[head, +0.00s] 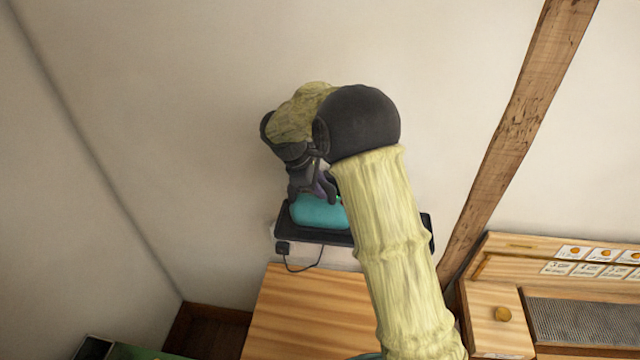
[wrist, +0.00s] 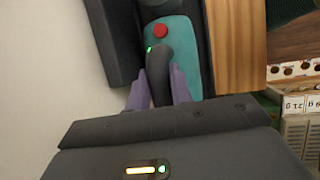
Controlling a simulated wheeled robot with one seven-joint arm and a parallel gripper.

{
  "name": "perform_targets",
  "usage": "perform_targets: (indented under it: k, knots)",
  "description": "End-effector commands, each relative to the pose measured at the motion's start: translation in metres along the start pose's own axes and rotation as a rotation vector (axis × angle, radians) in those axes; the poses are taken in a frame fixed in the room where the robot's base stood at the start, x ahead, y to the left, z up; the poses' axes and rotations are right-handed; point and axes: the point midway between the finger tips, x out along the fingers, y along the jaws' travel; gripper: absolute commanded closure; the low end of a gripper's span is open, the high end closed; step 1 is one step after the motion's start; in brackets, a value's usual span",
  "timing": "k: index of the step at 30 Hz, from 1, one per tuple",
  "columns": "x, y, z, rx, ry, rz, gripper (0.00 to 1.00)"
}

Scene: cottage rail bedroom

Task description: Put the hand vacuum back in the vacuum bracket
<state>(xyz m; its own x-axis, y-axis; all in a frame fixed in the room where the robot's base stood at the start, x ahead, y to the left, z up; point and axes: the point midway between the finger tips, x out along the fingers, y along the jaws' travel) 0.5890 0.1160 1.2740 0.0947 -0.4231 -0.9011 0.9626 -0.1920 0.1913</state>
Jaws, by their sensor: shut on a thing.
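The hand vacuum is a teal body (head: 318,211) with a dark handle, a red button and a small green light; it also shows in the wrist view (wrist: 185,32). My gripper (head: 314,196) is shut on its dark handle, and its purple fingertips (wrist: 159,88) lie on both sides of the handle in the wrist view. The vacuum bracket (head: 284,234) is a black tray-like holder against the wall, also seen in the wrist view (wrist: 113,35). The vacuum is in or just above the bracket; I cannot tell if it is fully seated. My arm hides the bracket's right part.
A wooden cabinet top (head: 300,305) lies below the bracket, with a black plug and cord (head: 283,248) at its back. A slanted timber post (head: 520,130) rises at right. A wooden unit with cards and a ribbed panel (head: 585,320) stands at lower right.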

Motion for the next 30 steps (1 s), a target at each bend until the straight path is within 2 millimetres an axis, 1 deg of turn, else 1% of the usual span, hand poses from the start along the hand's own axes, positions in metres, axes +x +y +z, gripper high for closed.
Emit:
perform_targets:
  k: [6,7,10,18,22,26,30]
  knots:
    - [-0.001,0.001,0.001,0.000,0.000,0.002,1.00]
    - [-0.001,0.001,0.001,0.000,0.000,0.002,0.72]
    - [-0.001,0.001,0.000,0.000,0.000,0.002,0.53]
    - [0.000,-0.001,-0.001,0.000,0.001,-0.001,0.53]
    - [-0.004,0.000,-0.001,0.001,0.002,0.001,0.53]
    - [-0.018,0.000,-0.002,0.001,0.004,0.005,0.53]
    - [-0.043,0.000,-0.003,0.002,0.004,0.005,0.53]
